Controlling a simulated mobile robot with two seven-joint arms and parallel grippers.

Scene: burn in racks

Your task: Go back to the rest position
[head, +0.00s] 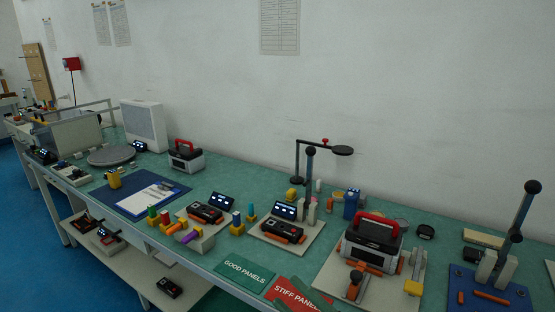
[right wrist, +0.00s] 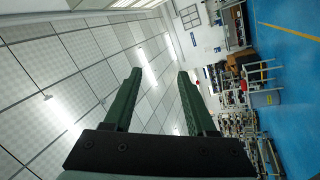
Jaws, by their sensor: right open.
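My right gripper (right wrist: 160,73) shows in the right wrist view with its two dark green fingers apart and nothing between them. Behind the fingers are the ceiling and the far room, so it points away from the bench. In the head view, green finger parts (head: 318,298) show at the bottom edge, in front of the red stiff panels card (head: 296,293). The rest of that gripper is cut off. My left gripper is not in view.
The green bench (head: 225,178) runs along the wall with several fixtures on it. A red-handled unit (head: 372,243) stands at the right, near a blue fixture base (head: 490,292). A green good panels card (head: 245,273) lies at the front. Blue floor (head: 30,250) is clear at left.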

